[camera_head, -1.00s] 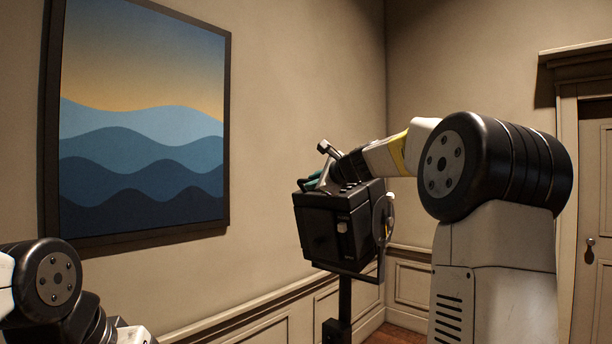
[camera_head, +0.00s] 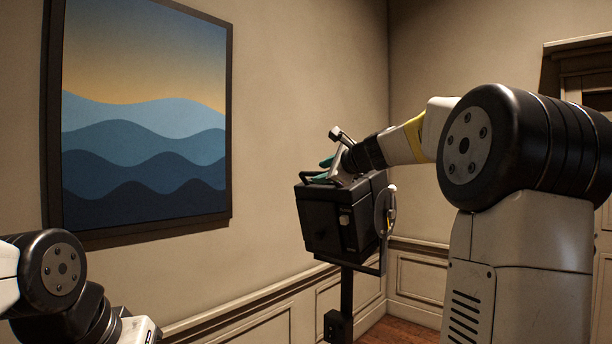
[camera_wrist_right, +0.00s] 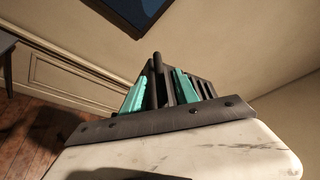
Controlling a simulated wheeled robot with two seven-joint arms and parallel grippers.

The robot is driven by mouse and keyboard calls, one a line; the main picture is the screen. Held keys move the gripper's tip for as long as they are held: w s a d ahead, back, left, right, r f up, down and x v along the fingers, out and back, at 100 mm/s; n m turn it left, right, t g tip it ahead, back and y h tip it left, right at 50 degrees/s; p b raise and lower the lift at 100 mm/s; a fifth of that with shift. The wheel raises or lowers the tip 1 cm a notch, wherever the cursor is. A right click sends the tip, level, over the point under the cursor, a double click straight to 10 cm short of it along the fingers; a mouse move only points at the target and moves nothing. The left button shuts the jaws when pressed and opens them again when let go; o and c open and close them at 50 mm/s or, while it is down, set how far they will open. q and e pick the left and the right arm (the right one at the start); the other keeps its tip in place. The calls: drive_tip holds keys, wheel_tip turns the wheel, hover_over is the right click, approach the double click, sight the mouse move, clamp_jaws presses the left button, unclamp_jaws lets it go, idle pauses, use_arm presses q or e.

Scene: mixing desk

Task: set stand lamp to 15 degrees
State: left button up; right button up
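The stand lamp's head (camera_head: 325,224) is a black box with a thin black handle on top. It sits slightly tilted in a bracket on a black upright post (camera_head: 347,291). My right gripper (camera_head: 325,169) is just above the lamp head's top, beside the handle, with its teal fingertips apart. In the right wrist view, the teal fingers (camera_wrist_right: 158,92) stand apart with a dark bar between them. I cannot tell whether they touch the lamp. The lamp's front face is turned away from me. Of my left arm, only links show at the lower left.
A framed wave picture (camera_head: 145,115) hangs on the left wall. My right arm covers much of the right side. The air left of the lamp is clear.

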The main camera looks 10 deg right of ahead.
drive_tip(key=shift+v, duration=1.95)
drive_tip(key=s+a+f+n+g, duration=0.2)
drive_tip(key=s+a+f+n, duration=0.25)
drive_tip(key=s+f, duration=0.2)
drive_tip(key=s+a+f+n+g, duration=0.2)
drive_tip(key=s+a+f+n, duration=0.25)
drive_tip(key=s, duration=0.35)
drive_tip(key=s+d+f+n+g+h, duration=0.2)
drive_tip(key=s+f+n+g, duration=0.2)
drive_tip(key=s+f+n, duration=0.8)
drive_tip(key=s+f, duration=0.5)
drive_tip(key=s, duration=0.2)
drive_tip(key=shift+s+f+g+h, duration=0.25)
drive_tip(key=shift+f+g+h, duration=0.05)
drive_tip(key=shift+f, duration=0.05)
